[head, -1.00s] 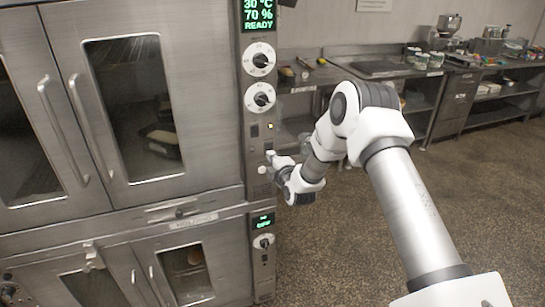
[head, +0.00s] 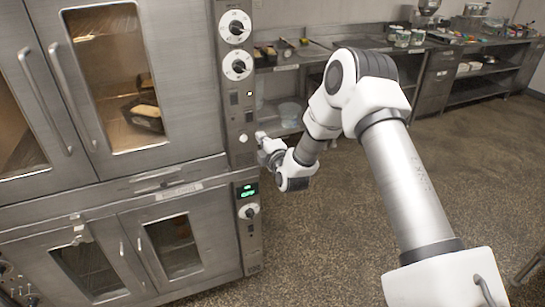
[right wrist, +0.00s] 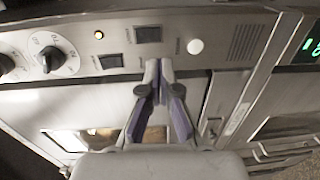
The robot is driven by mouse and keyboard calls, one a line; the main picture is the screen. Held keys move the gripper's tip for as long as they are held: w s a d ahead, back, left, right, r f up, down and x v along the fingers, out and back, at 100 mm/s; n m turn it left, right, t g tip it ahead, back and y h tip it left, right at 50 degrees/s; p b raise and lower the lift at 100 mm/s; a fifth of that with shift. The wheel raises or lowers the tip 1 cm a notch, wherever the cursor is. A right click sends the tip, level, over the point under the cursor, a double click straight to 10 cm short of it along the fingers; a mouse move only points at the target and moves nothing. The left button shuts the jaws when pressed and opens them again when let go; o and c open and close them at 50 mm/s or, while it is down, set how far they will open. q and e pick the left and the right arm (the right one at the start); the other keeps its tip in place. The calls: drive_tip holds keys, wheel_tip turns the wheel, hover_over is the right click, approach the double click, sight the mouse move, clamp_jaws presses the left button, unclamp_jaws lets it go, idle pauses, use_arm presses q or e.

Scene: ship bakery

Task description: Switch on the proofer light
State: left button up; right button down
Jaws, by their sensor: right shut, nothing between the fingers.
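The upper proofer (head: 180,90) stands at the left, and its window (head: 118,75) shows a warmly lit inside with a loaf in a dark pan (head: 143,112). Its side panel carries a dark switch (head: 234,98), a second dark switch (head: 249,117) and a pale round button. The right wrist view shows these switches (right wrist: 110,62) (right wrist: 148,34) and the white button (right wrist: 195,46); their labels are unreadable. My right gripper (head: 262,138) is shut and empty, close to the panel's lower part. Its fingertips (right wrist: 158,68) overlap the panel edge; contact cannot be told. My left gripper is out of view.
Two dials (head: 235,27) (head: 238,66) and a glowing amber indicator (right wrist: 98,34) are on the panel. A lower oven unit (head: 180,272) with a green display (head: 248,190) stands below. Steel counters (head: 430,50) line the back. Floor at the right is open.

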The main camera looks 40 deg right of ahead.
drive_tip(key=s+a+f+g+y+b, duration=0.1)
drive_tip(key=s+a+f+g, duration=0.2)
drive_tip(key=s+a+f, duration=0.35)
drive_tip(key=s+a+f+g+y+b, duration=0.1)
drive_tip(key=s+a+f+g+y, duration=0.2)
drive_tip(key=s+f, duration=0.65)
drive_tip(key=s+a+f+g+b, duration=0.15)
drive_tip(key=s+a+f, duration=0.4)
drive_tip(key=f, duration=0.65)
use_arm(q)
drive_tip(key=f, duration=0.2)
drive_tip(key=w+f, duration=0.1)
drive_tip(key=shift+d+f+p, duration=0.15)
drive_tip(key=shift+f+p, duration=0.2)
use_arm(e)
drive_tip(key=s+a+f+m+g, duration=0.1)
drive_tip(key=s+m+g, duration=0.3)
drive_tip(key=s+m, duration=0.4)
drive_tip(key=s+a+f+m+g, duration=0.1)
drive_tip(key=s+f+m+g, duration=0.2)
drive_tip(key=s, duration=1)
drive_tip(key=m+g, duration=0.2)
drive_tip(key=m, duration=0.3)
drive_tip(key=shift+a+f, duration=0.25)
drive_tip(key=shift+a, duration=0.05)
